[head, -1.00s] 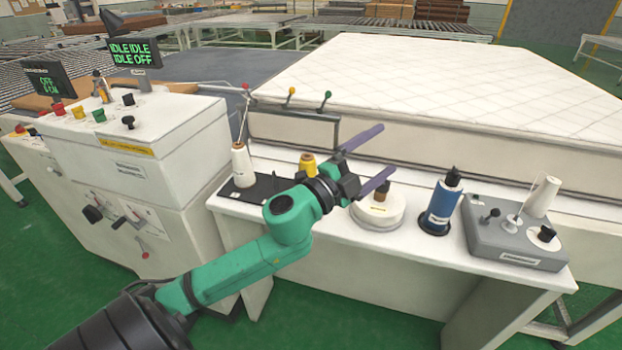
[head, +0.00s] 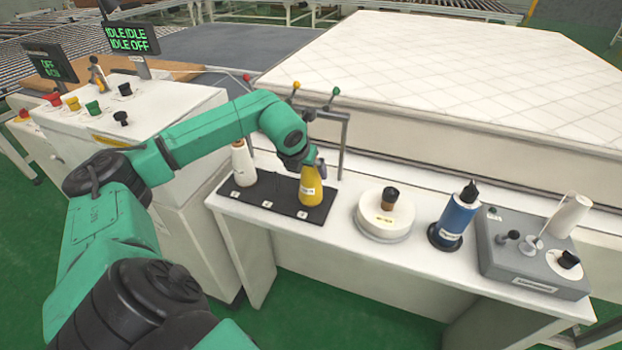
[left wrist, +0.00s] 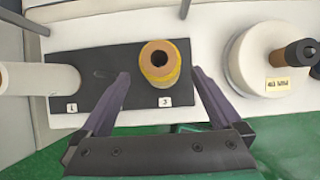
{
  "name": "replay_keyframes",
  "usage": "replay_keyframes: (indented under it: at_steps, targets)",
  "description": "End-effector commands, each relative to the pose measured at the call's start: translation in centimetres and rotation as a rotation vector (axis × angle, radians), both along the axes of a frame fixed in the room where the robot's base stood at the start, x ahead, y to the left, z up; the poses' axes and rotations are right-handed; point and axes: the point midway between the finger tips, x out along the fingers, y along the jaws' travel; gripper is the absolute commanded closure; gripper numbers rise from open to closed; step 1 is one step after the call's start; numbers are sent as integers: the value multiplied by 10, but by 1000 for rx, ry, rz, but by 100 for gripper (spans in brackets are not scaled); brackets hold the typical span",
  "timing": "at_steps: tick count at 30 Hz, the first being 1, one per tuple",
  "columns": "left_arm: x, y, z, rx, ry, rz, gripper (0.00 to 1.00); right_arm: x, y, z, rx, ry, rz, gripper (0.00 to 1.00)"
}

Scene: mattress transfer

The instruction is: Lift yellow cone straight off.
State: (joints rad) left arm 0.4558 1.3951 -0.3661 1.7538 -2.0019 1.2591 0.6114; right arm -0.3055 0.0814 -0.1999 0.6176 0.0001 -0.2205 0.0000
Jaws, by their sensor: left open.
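The yellow cone (head: 311,186) stands upright on the right end of a black tray (head: 262,200) with numbered labels. It also shows in the left wrist view (left wrist: 160,72), seen from above with its brown open top. My left gripper (left wrist: 160,85) is open, with one finger on each side of the cone and visible gaps to both. In the head view my left gripper (head: 313,165) is at the cone's upper part, partly hidden by its own wrist. My right gripper is not in view.
A white cone (head: 243,163) stands at the tray's left end. A round white device (head: 384,215), a blue spool (head: 459,215) and a grey control box (head: 530,250) stand to the right. A dark rail (head: 344,145) with coloured levers and the mattress (head: 480,80) are behind.

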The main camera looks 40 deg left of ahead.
Motion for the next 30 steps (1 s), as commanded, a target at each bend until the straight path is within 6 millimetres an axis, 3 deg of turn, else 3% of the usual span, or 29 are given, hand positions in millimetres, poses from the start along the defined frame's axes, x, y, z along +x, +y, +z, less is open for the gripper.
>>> replay_keyframes:
  at_steps: [6,10,15,16,21,24,30]
  targets:
    - [19,4,-27,-6,3,1,1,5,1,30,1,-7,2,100]
    - [27,8,-44,-2,0,-1,1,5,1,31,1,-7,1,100]
    - [27,8,-47,0,-1,-2,1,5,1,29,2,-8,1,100]
    - [27,8,-47,0,-1,-2,5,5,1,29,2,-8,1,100]
    - [27,8,-47,0,0,-2,70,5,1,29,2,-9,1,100]
    - [27,8,-46,0,0,-2,100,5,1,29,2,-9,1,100]
    - [27,8,-45,-1,-2,-2,100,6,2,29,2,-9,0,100]
